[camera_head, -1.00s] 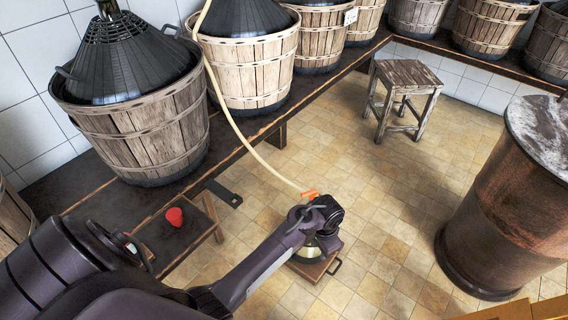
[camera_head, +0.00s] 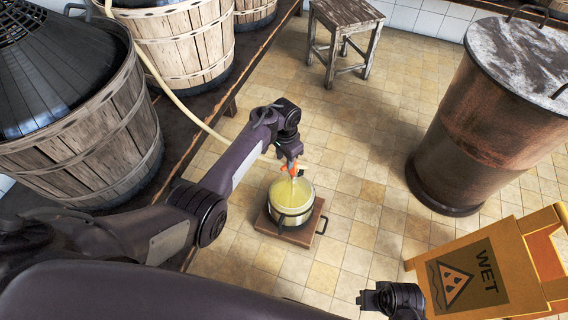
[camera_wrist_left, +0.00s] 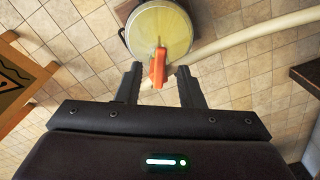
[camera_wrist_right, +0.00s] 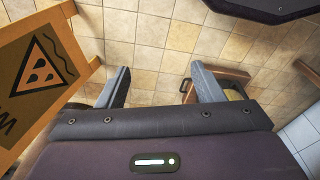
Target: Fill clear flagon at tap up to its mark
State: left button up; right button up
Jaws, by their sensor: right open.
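A round, pale-rimmed vessel of yellow liquid (camera_head: 291,197) stands on the floor on a small wooden board (camera_head: 268,225); I cannot tell its mark from above. It also shows in the left wrist view (camera_wrist_left: 140,30). An orange tap (camera_head: 291,168) at the hose's end hangs over it, with a thin pale streak below it. My left gripper (camera_head: 288,150) is at the tap. In the left wrist view the orange tap (camera_wrist_left: 158,68) lies between the spread fingers, with gaps on both sides. My right gripper (camera_wrist_right: 158,85) is open and empty; its wrist (camera_head: 392,300) shows at the bottom.
A yellow wet-floor sign (camera_head: 480,275) stands at lower right. A large rusty drum (camera_head: 470,140) is at right and a wooden stool (camera_head: 343,45) at the back. Tiled floor between is clear.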

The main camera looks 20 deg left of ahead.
pick_arm(q)
jog(key=shift+f+b, duration=0.4)
jog(key=shift+f, duration=1.05)
pick_arm(e)
jog(key=r, duration=0.4)
jog(key=shift+a, duration=0.3)
pick_arm(q)
jog(key=shift+c, duration=0.2)
grip_shut()
